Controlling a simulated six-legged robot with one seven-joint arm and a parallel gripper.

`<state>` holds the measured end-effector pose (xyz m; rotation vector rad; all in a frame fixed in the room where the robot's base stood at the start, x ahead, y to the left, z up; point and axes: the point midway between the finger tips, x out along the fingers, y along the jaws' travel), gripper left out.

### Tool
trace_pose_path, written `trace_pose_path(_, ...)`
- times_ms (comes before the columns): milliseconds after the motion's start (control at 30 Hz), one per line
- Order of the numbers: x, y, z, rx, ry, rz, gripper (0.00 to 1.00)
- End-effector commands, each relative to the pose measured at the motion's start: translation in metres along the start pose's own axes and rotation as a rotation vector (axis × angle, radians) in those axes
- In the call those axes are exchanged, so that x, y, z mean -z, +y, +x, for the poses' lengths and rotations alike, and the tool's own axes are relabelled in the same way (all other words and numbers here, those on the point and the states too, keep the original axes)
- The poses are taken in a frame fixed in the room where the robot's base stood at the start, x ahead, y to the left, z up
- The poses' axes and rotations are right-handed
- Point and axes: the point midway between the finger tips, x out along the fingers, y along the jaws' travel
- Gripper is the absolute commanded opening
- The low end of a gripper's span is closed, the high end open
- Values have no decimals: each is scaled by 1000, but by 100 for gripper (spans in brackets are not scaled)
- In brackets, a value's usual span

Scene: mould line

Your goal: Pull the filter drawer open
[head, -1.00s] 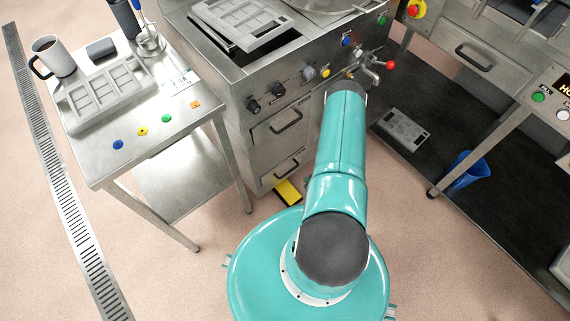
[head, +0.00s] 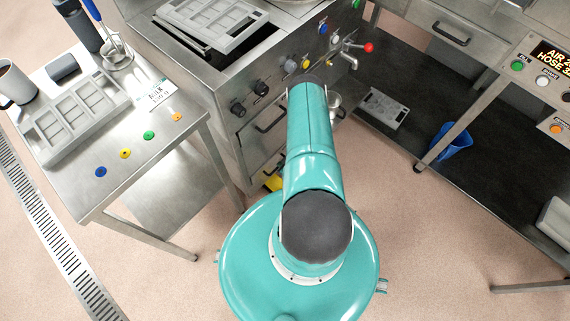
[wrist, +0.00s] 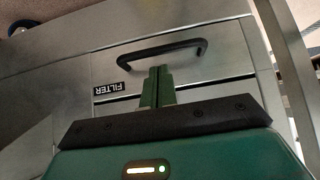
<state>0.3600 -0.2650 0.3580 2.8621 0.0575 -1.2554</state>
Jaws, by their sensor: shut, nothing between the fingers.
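The filter drawer (wrist: 200,74) shows in the wrist view as a metal front with a black label reading FILTER, seen upside down. It looks closed. Its dark bar handle (wrist: 162,50) lies just beyond my fingertips. My gripper (wrist: 160,71) is shut with green fingers, empty, pointing at the middle of the handle. I cannot tell whether the tips touch the bar. In the head view my arm hides the gripper and part of the cabinet front (head: 238,140). A drawer handle (head: 271,119) shows left of my arm; I cannot tell if it is the filter one.
A steel side table (head: 125,185) with a mould tray (head: 80,118), a mug (head: 15,84) and coloured buttons stands left. Knobs (head: 262,88) and a red-tipped tap (head: 350,48) project from the cabinet. A blue bin (head: 452,142) stands under the right bench. The front floor is clear.

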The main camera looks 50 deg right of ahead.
Motion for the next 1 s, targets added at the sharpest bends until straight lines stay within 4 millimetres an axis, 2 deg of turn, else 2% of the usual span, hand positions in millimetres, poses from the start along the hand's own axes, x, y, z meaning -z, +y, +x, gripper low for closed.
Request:
trace_pose_path(100, -1, -1, 20, 1, 0, -1, 0)
trace_pose_path(300, 1, 0, 37, 0, -1, 1, 0)
trace_pose_path(1000, 2, 0, 38, -1, -1, 1, 0)
